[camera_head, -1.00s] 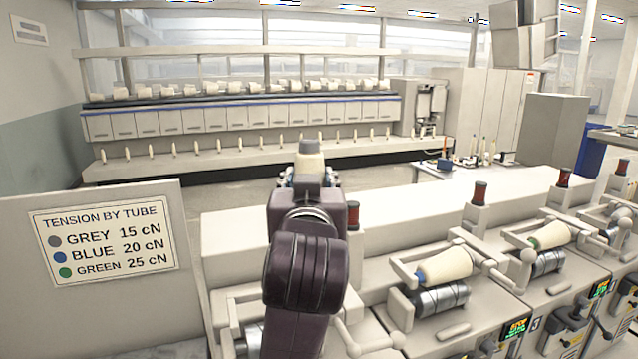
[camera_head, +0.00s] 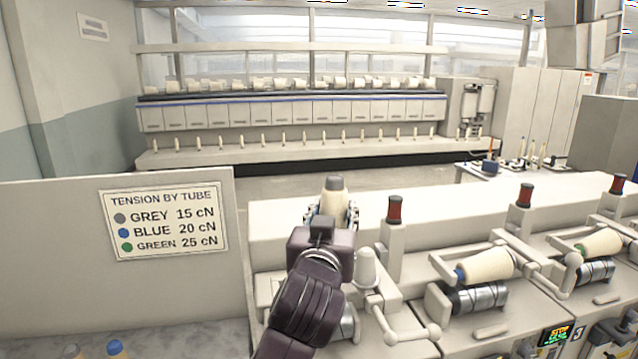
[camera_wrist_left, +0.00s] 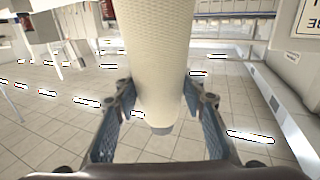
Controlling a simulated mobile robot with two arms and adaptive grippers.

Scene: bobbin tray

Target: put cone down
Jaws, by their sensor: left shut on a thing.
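My left gripper (camera_head: 333,220) is shut on a cream yarn cone (camera_head: 335,195) with a grey tip. It holds the cone up above the top of the machine, in front of the far winding frame. In the left wrist view the cone (camera_wrist_left: 155,60) stands between the two blue-padded fingers (camera_wrist_left: 157,112), with its grey tube end (camera_wrist_left: 161,130) showing and bare floor beyond. Another cream cone (camera_head: 488,264) with a blue tube end lies on a roller at the middle right. A cone (camera_head: 600,243) with a green end lies further right. My right gripper is not in view.
A sign panel (camera_head: 165,219) stands at the left, listing tension by tube colour. Red spools (camera_head: 394,209) stand on posts along the machine (camera_head: 440,222). Two yarn cone tips (camera_head: 116,348) show at the bottom left. A white knob (camera_head: 365,268) is right beside my arm.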

